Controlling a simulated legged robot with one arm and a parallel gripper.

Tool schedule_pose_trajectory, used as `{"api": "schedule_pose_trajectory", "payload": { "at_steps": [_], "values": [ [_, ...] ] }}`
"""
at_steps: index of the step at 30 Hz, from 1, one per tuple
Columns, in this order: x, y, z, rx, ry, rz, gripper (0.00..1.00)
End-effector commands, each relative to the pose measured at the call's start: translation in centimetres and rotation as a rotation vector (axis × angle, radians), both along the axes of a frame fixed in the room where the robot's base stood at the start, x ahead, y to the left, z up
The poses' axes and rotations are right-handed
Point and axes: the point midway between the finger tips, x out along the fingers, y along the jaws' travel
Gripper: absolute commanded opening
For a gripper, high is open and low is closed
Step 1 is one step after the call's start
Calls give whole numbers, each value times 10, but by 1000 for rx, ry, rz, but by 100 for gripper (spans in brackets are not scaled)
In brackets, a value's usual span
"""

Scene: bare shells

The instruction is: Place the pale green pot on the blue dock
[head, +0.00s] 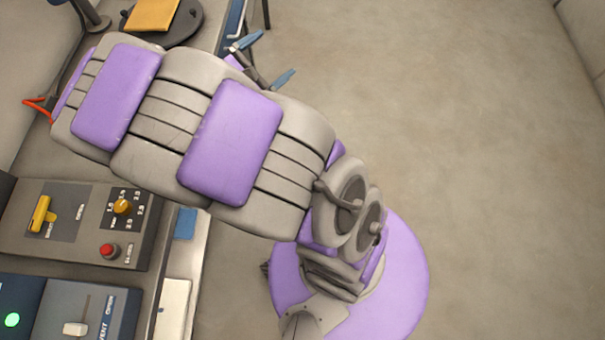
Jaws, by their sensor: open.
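My gripper (264,60) shows at the top middle of the head view, past the upper end of my arm. Its two blue-tipped fingers are spread apart with nothing seen between them. It is over or beside the right edge of the bench; I cannot tell its height. I see no pale green pot. A small flat blue patch (186,223) lies on the pale ledge right of the control panel; I cannot tell whether it is the blue dock. My arm hides much of the bench.
A round dark stand (188,22) with a flat orange-yellow piece (153,14) is at the top left. A control panel (75,228) with a yellow lever, a dial and a red button (109,251) is at the lower left. Bare floor (480,150) fills the right.

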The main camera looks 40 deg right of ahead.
Motion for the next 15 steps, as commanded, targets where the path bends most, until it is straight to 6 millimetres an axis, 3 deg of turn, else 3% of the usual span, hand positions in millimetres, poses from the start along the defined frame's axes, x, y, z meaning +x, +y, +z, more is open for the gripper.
{"api": "schedule_pose_trajectory", "payload": {
  "at_steps": [3,7,11,15],
  "values": [
    [-56,-32,8,149,-71,-216,100],
    [-115,-47,4,320,-136,-435,100],
    [-169,-43,-4,508,-205,-632,100],
    [-214,-20,-13,720,-274,-822,100]
  ]
}}
